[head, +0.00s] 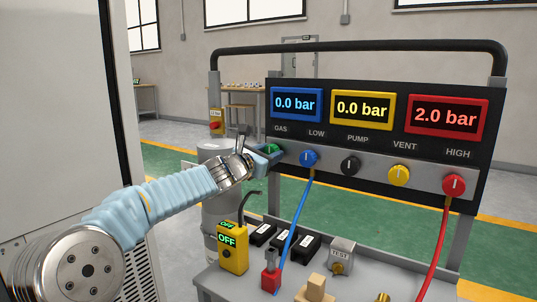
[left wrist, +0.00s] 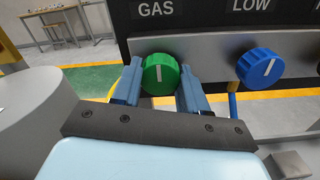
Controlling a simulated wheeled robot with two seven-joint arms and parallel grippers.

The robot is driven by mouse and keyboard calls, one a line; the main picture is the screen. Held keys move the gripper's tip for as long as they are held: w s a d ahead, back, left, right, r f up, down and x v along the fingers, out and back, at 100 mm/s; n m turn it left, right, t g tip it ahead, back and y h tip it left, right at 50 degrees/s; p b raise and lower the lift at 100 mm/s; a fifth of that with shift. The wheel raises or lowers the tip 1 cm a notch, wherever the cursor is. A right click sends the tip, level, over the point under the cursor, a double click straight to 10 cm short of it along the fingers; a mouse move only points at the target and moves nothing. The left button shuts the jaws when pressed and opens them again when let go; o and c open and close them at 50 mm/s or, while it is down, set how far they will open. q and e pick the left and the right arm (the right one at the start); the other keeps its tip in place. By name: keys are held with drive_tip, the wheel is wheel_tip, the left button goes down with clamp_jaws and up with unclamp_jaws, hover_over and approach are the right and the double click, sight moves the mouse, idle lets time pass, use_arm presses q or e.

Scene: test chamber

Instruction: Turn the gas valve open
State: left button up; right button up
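The gas valve is a green round knob (head: 271,149) at the left end of the panel, under the label GAS. In the left wrist view the green knob (left wrist: 161,74) has a white mark pointing straight up. My left gripper (head: 264,150) is at the knob. In the left wrist view the blue fingers of my left gripper (left wrist: 161,88) stand on both sides of the knob, very close to it. I cannot tell whether they press on it or stand just apart. My right gripper is not in view.
A blue knob (head: 309,158) sits right of the gas valve, followed by black (head: 349,163), yellow (head: 399,175) and red (head: 454,185) knobs. Blue (head: 296,220) and red (head: 433,250) hoses hang below. A yellow meter (head: 232,250) stands on the bench. A grey cylinder (left wrist: 35,120) is left of my gripper.

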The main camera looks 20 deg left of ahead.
use_arm(q)
drive_tip(key=c, duration=0.4)
drive_tip(key=shift+o, duration=0.2)
drive_tip(key=shift+n, duration=0.4)
drive_tip(key=n, duration=0.3)
drive_tip(key=shift+n+p, duration=0.3)
drive_tip(key=n+p, duration=0.1)
drive_tip(key=n, duration=0.3)
drive_tip(key=shift+n, duration=0.3)
drive_tip(key=n+p, duration=0.1)
drive_tip(key=n, duration=0.3)
drive_tip(key=shift+n, duration=0.3)
drive_tip(key=shift+n+p, duration=1.05)
drive_tip(key=shift+n, duration=1.15)
drive_tip(key=shift+f, duration=0.1)
